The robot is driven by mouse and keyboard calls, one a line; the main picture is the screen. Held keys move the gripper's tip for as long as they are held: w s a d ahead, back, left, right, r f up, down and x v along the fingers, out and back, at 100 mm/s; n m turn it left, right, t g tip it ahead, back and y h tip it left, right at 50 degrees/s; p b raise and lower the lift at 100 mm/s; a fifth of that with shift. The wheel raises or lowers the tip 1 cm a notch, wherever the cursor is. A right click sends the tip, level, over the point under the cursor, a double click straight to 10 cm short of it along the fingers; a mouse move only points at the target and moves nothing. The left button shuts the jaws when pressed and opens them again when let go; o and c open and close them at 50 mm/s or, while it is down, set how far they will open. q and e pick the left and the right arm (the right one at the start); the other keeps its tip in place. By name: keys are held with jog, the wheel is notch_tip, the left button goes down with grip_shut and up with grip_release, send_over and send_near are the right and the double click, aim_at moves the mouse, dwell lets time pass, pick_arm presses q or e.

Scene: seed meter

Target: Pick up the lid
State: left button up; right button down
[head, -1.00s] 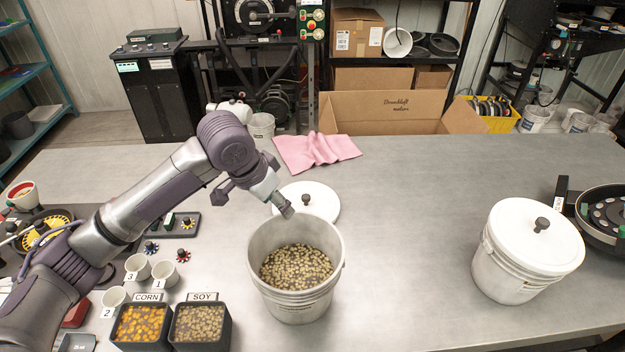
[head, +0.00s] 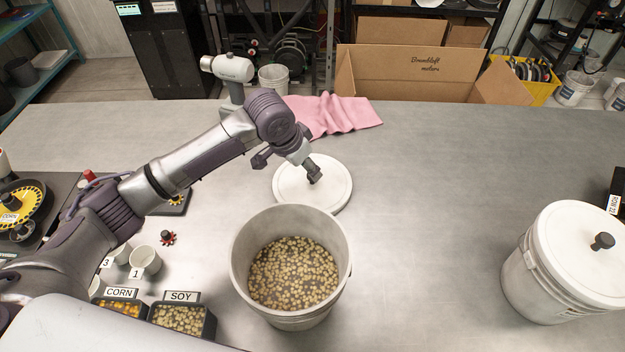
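The white round lid (head: 333,196) lies flat on the table, just behind an open white bucket (head: 247,295) of seeds. My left gripper (head: 314,176) is over the middle of the lid, pointing down where its dark knob stands. The gripper covers the knob, and I cannot tell whether the fingers are closed on it. A second bucket (head: 533,282) at the right wears its own white lid (head: 570,245) with a dark knob. My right gripper is not in view.
A pink cloth (head: 335,114) and a grey-white device (head: 232,70) are behind the lid. Seed bins labelled CORN (head: 121,305) and SOY (head: 182,318) and small cups (head: 146,260) are at the front left. The table between the two buckets is clear.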

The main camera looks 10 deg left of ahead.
pick_arm(q)
jog(key=shift+w+d+f, duration=0.1)
jog(key=shift+w+f, duration=0.2)
jog(key=shift+f, duration=0.2)
jog(key=p+x, duration=0.1)
jog(key=x, duration=0.3)
jog(key=shift+w+d+f, duration=0.1)
jog(key=shift+w+f, duration=0.1)
jog(key=shift+f, duration=0.1)
grip_shut()
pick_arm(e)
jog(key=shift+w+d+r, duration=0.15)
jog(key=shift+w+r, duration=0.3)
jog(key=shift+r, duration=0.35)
